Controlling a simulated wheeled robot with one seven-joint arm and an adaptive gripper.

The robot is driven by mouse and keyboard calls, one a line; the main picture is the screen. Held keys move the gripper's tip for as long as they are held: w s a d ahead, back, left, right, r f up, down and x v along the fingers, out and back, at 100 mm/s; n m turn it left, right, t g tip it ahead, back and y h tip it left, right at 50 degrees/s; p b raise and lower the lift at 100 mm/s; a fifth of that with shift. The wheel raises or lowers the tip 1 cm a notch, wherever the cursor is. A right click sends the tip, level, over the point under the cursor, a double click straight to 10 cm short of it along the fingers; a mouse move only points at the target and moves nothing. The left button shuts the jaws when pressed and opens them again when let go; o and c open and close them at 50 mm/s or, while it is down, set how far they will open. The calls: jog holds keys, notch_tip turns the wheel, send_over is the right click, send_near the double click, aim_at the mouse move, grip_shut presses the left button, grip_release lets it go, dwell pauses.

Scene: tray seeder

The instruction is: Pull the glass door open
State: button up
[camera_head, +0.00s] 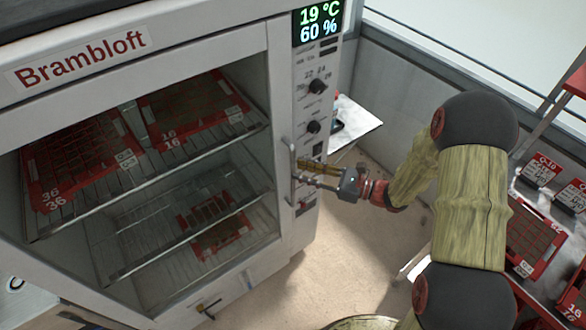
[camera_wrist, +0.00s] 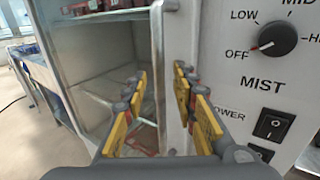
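The cabinet's glass door (camera_head: 262,170) appears shut, and trays on wire shelves show through its glass. Its upright metal handle (camera_head: 291,175) is on the door's right edge. My gripper (camera_head: 303,171) is at the handle, reaching in from the right. In the wrist view, my gripper (camera_wrist: 160,75) has its yellow-padded fingers spread apart. The handle (camera_wrist: 159,85) stands upright between them in the picture, with gaps on both sides. I cannot tell exactly how deep it sits between the fingers.
The control panel (camera_head: 315,110) with knobs and switches is right of the door; its mist knob (camera_wrist: 276,38) is close to my gripper. A rack with red trays (camera_head: 535,240) stands at the right. A white side table (camera_head: 352,125) is behind. The floor (camera_head: 340,260) before the cabinet's right side is clear.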

aim_at(293, 168)
jog(key=shift+x, duration=1.75)
jog(key=shift+c, duration=0.5)
grip_shut()
